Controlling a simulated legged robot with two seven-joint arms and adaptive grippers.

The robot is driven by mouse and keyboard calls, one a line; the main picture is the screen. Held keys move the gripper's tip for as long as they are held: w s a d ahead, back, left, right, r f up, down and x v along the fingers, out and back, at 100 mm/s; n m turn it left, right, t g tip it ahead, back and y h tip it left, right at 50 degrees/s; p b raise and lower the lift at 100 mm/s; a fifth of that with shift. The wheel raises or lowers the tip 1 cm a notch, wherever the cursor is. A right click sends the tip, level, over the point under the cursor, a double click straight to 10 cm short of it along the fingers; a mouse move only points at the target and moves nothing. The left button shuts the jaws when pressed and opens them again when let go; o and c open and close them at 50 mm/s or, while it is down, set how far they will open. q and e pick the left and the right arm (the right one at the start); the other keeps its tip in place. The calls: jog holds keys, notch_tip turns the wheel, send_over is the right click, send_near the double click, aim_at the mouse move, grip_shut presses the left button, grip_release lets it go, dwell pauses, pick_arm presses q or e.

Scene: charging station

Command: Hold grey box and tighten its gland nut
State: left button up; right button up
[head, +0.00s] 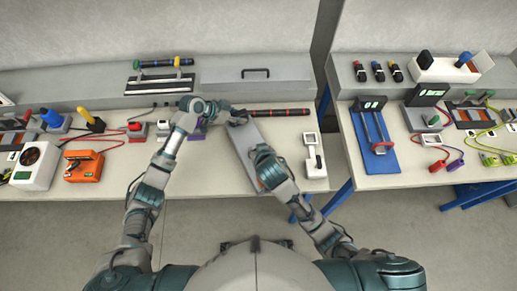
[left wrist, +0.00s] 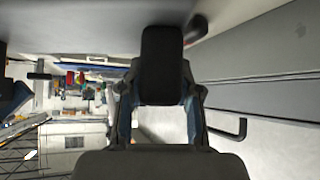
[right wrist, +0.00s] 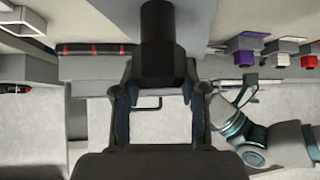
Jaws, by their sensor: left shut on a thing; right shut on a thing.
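The grey box (head: 243,146) is a long, flat grey body held slanted above the near part of the bench.
A red-banded dark rod (head: 278,112) lies behind the box. A white switch unit (head: 315,162) stands close at right. An orange device (head: 83,166) and cables lie at left. A second bench (head: 400,175) stands across a gap. Bare bench lies left of the box.

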jog(key=shift+f+m+h, duration=0.1)
jog(key=shift+m+h, duration=0.2)
jog(key=o, duration=1.2)
jog(key=shift+c, duration=0.2)
jog(key=v, duration=1.2)
